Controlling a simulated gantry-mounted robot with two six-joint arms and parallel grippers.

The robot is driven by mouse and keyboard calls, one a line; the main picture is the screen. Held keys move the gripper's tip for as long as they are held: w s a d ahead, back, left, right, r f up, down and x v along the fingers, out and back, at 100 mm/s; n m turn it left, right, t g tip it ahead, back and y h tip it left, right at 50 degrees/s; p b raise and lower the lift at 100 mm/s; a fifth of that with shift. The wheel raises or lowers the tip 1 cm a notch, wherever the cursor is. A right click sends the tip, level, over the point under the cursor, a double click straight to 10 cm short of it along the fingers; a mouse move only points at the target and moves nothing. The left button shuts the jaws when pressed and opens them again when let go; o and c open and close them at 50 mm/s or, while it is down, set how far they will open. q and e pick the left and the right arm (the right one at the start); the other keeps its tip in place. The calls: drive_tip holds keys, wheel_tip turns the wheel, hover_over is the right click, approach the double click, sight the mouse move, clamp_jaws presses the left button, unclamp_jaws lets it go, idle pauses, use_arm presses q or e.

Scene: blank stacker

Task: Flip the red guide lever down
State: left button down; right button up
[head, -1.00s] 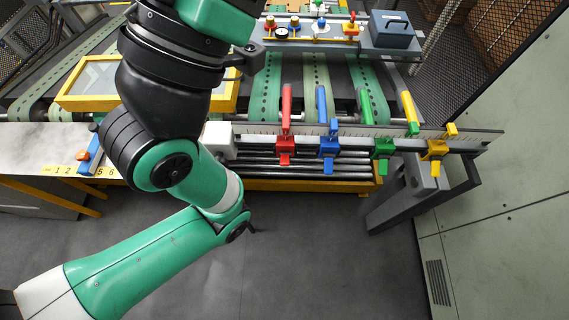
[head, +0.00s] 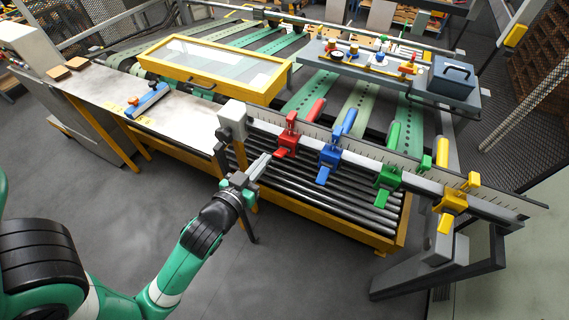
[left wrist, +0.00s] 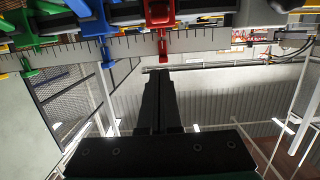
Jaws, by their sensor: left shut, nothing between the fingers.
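The red guide (head: 289,134) sits on the ruled rail, with its long red lever handle (head: 315,110) raised and slanting up to the back. A small red tab (head: 281,153) sticks out at its front. My left gripper (head: 266,158) is shut and empty, its tips just left of and close to this tab; contact cannot be made out. In the left wrist view the shut fingers (left wrist: 158,76) point at the red guide (left wrist: 160,12), whose red tab (left wrist: 163,46) shows just beyond the tips. My right gripper is not in view.
The blue guide (head: 330,155), green guide (head: 388,178) and yellow guide (head: 452,200) stand along the rail to the right, their levers raised. A pale block (head: 232,118) sits at the rail's left end. Rollers (head: 330,195) lie below. The floor in front is open.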

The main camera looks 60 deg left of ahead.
use_arm(q)
drive_tip(key=shift+s+a+f, duration=0.1)
drive_tip(key=shift+a+f, duration=0.1)
drive_tip(key=shift+a, duration=0.05)
hover_over(276, 153)
drive_tip(key=shift+w+d+f+p, duration=0.15)
drive_tip(key=shift+f+p, duration=0.1)
drive_tip(key=shift+f, duration=0.15)
drive_tip(key=shift+w+d+f+p, duration=0.1)
drive_tip(key=shift+f+p, duration=0.1)
drive_tip(key=shift+f, duration=0.15)
drive_tip(key=shift+w+a+f, duration=0.25)
drive_tip(key=shift+w+f, duration=0.05)
drive_tip(key=shift+f, duration=0.2)
drive_tip(key=f, duration=0.1)
drive_tip(key=s+d+f, duration=0.1)
drive_tip(key=shift+s+d+f, duration=0.1)
drive_tip(key=shift+s+f, duration=0.15)
drive_tip(key=shift+f, duration=0.1)
